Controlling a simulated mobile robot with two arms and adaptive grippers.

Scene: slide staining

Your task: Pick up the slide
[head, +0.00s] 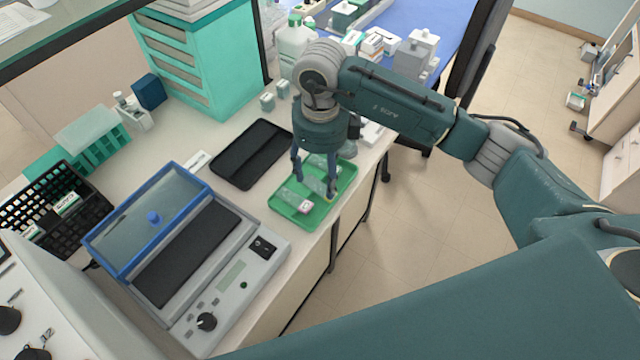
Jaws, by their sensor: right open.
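A green tray (283,210) lies near the bench's front edge and holds several clear glass slides. One slide (290,197) with a pale label end lies in the tray's left part. Another lies between the fingers of my right gripper (315,190), partly hidden by them. My right gripper points down over the tray with its fingers apart, one on each side of the slides. I cannot tell whether a fingertip touches a slide or the tray. My left gripper is not in view.
A black tray (251,153) lies left of the green tray. A blue-lidded instrument (240,275) stands in front of it. White bottles (295,42) and small boxes (375,42) stand behind my right gripper. A black rack (85,215) is at far left.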

